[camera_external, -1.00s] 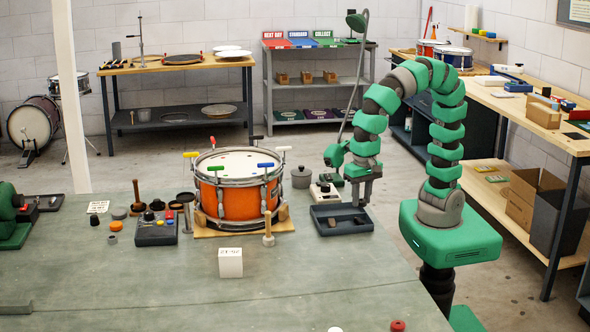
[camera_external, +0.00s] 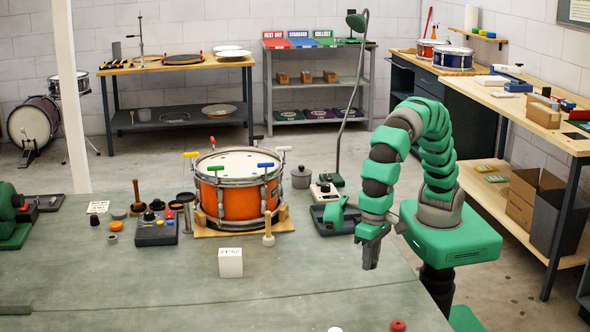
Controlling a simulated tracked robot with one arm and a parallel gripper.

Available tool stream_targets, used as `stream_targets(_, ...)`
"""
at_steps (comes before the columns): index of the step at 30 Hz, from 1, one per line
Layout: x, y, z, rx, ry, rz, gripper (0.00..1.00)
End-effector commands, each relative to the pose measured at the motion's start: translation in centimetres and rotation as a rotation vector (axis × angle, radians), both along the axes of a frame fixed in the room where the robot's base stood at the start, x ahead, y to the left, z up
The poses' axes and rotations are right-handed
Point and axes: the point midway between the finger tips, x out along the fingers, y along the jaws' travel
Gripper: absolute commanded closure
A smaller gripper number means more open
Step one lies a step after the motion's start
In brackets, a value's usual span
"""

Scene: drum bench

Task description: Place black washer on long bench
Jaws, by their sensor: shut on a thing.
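My gripper (camera_external: 370,258) points down over the right part of the grey-green table (camera_external: 260,285), in front of the small dark tray (camera_external: 325,222). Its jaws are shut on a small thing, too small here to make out. I cannot pick out the black washer for certain; it may be what the jaws hold. A long wooden bench (camera_external: 510,107) runs along the right wall, behind and to the right of my arm.
An orange drum (camera_external: 232,205) stands on a wooden base at the table's middle, with a white card block (camera_external: 230,262) before it. A gooseneck lamp (camera_external: 340,110) rises behind the tray. A red piece (camera_external: 398,325) lies at the front edge. The table's front is mostly clear.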

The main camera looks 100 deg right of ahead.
Motion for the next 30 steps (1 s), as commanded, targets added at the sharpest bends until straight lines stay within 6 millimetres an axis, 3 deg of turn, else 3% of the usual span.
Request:
stream_targets(4,-0.3,1.5,-0.5,0.001,0.001,0.023,0.92)
stream_targets(11,-0.2,2.0,-0.6,0.003,0.000,0.029,0.92)
stream_targets(30,4.1,6.5,-1.2,0.005,0.000,0.028,0.92)
